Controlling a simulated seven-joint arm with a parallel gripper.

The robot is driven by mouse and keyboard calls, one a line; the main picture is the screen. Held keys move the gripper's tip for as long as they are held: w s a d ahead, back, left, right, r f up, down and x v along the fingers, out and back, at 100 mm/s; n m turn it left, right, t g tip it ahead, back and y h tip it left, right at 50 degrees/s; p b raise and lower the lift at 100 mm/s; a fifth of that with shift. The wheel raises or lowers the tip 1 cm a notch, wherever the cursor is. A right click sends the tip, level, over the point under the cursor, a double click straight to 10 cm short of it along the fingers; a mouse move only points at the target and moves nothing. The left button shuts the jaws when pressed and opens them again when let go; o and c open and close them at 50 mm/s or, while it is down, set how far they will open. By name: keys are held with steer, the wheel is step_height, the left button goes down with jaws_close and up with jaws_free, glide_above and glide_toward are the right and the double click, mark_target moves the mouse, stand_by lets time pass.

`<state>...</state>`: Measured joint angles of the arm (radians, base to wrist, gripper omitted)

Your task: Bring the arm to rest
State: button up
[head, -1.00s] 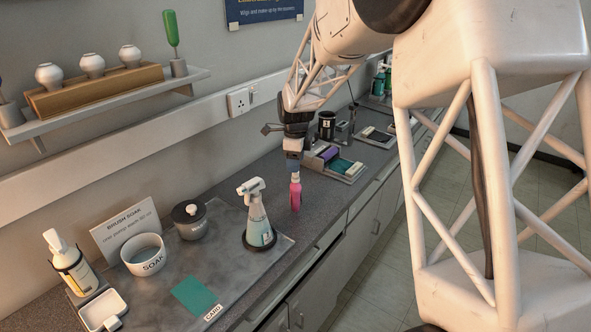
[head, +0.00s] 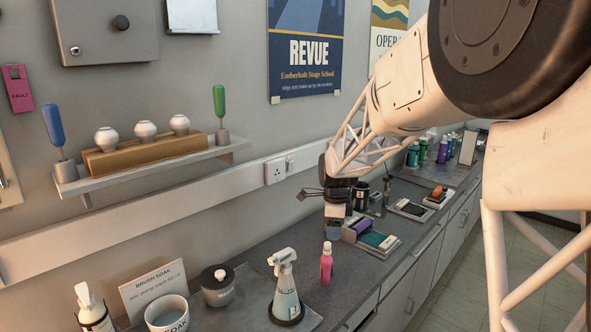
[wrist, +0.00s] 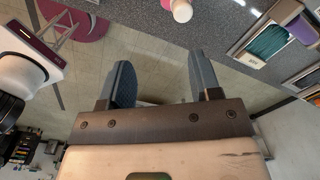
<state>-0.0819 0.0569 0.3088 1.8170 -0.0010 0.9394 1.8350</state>
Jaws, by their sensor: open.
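The pink bottle stands upright on the counter, apart from the fingers as far as I can tell. A pale capped bottle top (wrist: 181,10) shows at the top of the wrist view.
A spray bottle (head: 285,290), a lidded grey pot (head: 218,285) and a SOAK bowl (head: 167,315) stand in front. A tray with purple and teal pads (head: 378,241) lies to the right.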

steer(key=s+d+r+n+t, duration=0.1)
steer(key=s+d+r+n, duration=0.3)
steer(key=s, duration=0.6)
steer(key=s+r+n, duration=0.3)
steer(key=s+n, duration=0.2)
steer(key=s, duration=0.6)
steer(key=s+d+r+n+t, duration=0.1)
steer(key=s+r+n, duration=0.3)
steer(key=s, duration=0.6)
steer(key=s+d+f+n, duration=0.1)
steer(key=s+f+n, duration=0.2)
steer(key=s, duration=0.9)
steer(key=shift+d+f+n, duration=0.15)
steer(key=shift+f+n, duration=0.1)
steer(key=shift+n, duration=1.65)
